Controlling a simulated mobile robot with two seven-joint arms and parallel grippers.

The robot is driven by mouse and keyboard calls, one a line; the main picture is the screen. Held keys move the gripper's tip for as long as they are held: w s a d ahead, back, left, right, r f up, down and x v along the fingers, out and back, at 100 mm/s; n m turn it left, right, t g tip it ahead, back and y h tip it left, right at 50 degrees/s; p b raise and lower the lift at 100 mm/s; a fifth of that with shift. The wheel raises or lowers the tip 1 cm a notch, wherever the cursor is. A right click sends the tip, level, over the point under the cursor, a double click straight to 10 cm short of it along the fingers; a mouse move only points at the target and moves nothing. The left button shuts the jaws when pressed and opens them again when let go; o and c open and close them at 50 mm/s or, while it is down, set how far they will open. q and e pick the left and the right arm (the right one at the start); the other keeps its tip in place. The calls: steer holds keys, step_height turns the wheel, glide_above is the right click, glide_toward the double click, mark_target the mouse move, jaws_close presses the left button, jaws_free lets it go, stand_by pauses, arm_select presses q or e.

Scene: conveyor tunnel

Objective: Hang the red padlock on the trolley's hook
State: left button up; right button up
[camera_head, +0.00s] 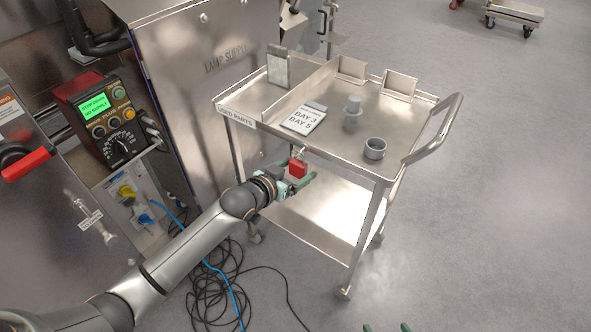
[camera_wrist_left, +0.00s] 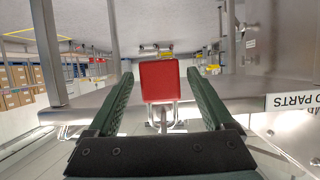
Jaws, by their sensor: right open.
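The red padlock (camera_head: 298,168) is at the trolley's near edge, just below its top tray. In the left wrist view the padlock (camera_wrist_left: 160,81) shows its red body between my fingers, with its metal shackle in the lower part of the picture. A small metal hook (camera_wrist_left: 163,118) overlaps the shackle there; I cannot tell for sure whether the shackle is around it. My left gripper (camera_head: 297,171) has its green fingers on either side of the padlock, with narrow gaps showing in the wrist view. My right gripper (camera_head: 386,328) shows only two green fingertips, spread apart, at the bottom edge.
The steel trolley (camera_head: 337,157) carries a bay sign (camera_head: 304,118), a grey stepped part (camera_head: 352,113) and a grey ring (camera_head: 375,148). A steel cabinet (camera_head: 215,100) stands left of it. Cables (camera_head: 235,290) lie on the floor by its legs.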

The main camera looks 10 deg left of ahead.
arm_select(q)
steer(key=shift+o, duration=0.2)
steer(key=shift+s, duration=0.15)
steer(key=p+v, duration=0.2)
steer(key=v, duration=1)
steer(key=shift+p, duration=0.35)
steer(key=shift+s, duration=0.1)
